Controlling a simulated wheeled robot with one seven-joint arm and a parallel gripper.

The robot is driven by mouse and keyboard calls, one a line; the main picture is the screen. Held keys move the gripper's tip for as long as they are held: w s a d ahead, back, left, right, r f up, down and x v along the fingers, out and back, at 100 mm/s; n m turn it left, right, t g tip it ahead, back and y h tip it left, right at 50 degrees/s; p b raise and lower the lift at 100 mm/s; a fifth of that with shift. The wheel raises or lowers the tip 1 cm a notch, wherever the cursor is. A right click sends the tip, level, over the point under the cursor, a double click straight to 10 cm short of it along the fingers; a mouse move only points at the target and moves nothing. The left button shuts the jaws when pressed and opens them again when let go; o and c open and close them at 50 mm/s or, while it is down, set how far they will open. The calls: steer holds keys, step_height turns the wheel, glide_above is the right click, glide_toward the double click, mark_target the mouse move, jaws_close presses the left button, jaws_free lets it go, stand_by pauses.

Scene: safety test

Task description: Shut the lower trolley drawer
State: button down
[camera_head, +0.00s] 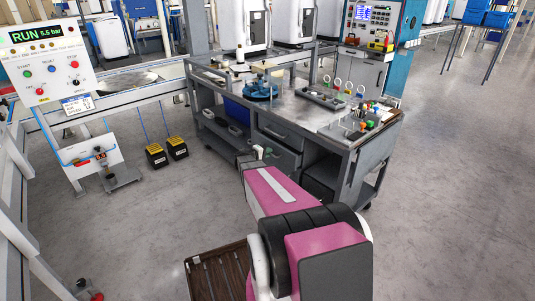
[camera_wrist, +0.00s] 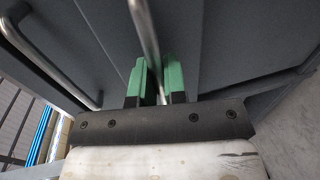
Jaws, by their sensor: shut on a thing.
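The grey trolley (camera_head: 345,138) stands ahead, with two drawers one above the other in its middle. The upper drawer (camera_head: 279,134) looks flush with the trolley front. The lower drawer (camera_head: 287,159) is partly hidden by my arm, and how far it stands out is hard to tell. My gripper (camera_head: 258,154) is at the lower drawer's front. In the wrist view, the green fingers of my gripper (camera_wrist: 156,78) are on either side of a metal bar handle (camera_wrist: 146,28) and shut on it. A second bar handle (camera_wrist: 38,52) is at the left there, apart from my fingers.
A blue vise (camera_head: 261,89), a tool rack (camera_head: 322,96) and small coloured items stand on the trolley top. A control panel (camera_head: 45,62) is at the left, with yellow-black pedals (camera_head: 166,151) on the floor. Floor to the right (camera_head: 455,170) is clear.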

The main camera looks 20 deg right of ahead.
mark_target(274, 149)
steer(key=shift+r+x, duration=0.2)
steer(key=shift+x, duration=0.85)
steer(key=shift+r+x, duration=0.25)
steer(key=shift+x, duration=0.75)
steer(key=shift+w+d, duration=0.1)
steer(key=shift+d, duration=0.05)
steer(key=c, duration=1.2)
jaws_free()
steer(key=v, duration=1)
steer(key=shift+a, duration=0.35)
